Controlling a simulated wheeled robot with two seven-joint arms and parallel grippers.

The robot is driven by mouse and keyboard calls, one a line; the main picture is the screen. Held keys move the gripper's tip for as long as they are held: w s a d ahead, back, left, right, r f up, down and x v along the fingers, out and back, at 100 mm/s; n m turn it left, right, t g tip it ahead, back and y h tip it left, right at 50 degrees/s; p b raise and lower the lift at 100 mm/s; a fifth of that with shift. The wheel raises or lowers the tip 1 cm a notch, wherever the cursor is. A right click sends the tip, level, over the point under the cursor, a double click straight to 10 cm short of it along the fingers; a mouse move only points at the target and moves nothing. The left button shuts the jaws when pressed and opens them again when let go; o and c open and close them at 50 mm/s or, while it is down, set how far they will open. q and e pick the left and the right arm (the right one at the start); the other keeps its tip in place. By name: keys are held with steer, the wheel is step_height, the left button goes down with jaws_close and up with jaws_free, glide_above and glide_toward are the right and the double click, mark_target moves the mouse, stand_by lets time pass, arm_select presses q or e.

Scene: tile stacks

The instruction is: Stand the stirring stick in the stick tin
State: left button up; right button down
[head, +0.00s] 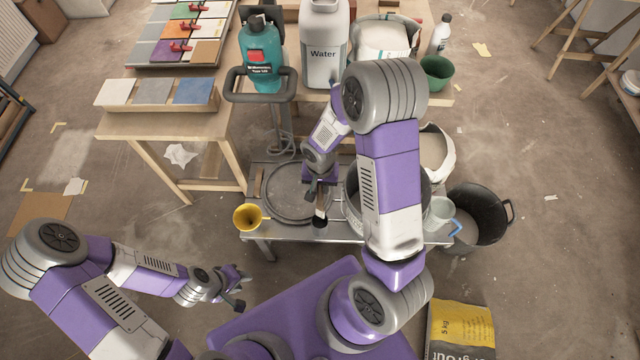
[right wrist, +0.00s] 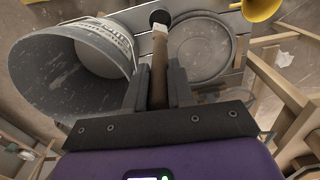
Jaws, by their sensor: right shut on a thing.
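My right gripper (head: 318,196) is above the low bench and shut on a brown stick, which I take to be the stirring stick (right wrist: 158,70). The stick has a pale collar and a black end that points away from the wrist. In the head view this end (head: 320,222) shows near the bench's front edge. I cannot tell whether it touches the bench. A yellow round-mouthed vessel (head: 248,216) is at the bench's left front corner; I cannot tell whether it is the stick tin. It also shows in the right wrist view (right wrist: 262,8). My left gripper (head: 238,289) is open and empty, away from the bench.
A large grey bucket (right wrist: 60,75) stands beside my right gripper, mostly hidden by my arm in the head view. A round dark-rimmed disc (head: 288,190) lies on the bench. A pale cup (head: 440,208) and a black tub (head: 492,225) are at the right.

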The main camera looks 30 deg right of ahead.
mark_target(320, 201)
steer(key=shift+f+b, duration=1.15)
steer(key=shift+f, duration=0.7)
step_height(320, 201, down, 7)
steer(key=b, duration=0.6)
steer(key=shift+f+b, duration=0.1)
steer(key=shift+b, duration=0.3)
steer(key=c, duration=0.9)
jaws_free()
step_height(320, 201, up, 8)
steer(key=shift+f+p, duration=0.15)
steer(key=shift+p, duration=0.9)
steer(key=shift+f, duration=0.1)
steer(key=s+a+f+n+y, duration=0.4)
steer(key=s+a+f, duration=0.6)
steer(key=a+f, duration=0.3)
steer(key=shift+s+f+t, duration=0.3)
steer(key=shift+s+f, duration=0.05)
steer(key=shift+f, duration=0.2)
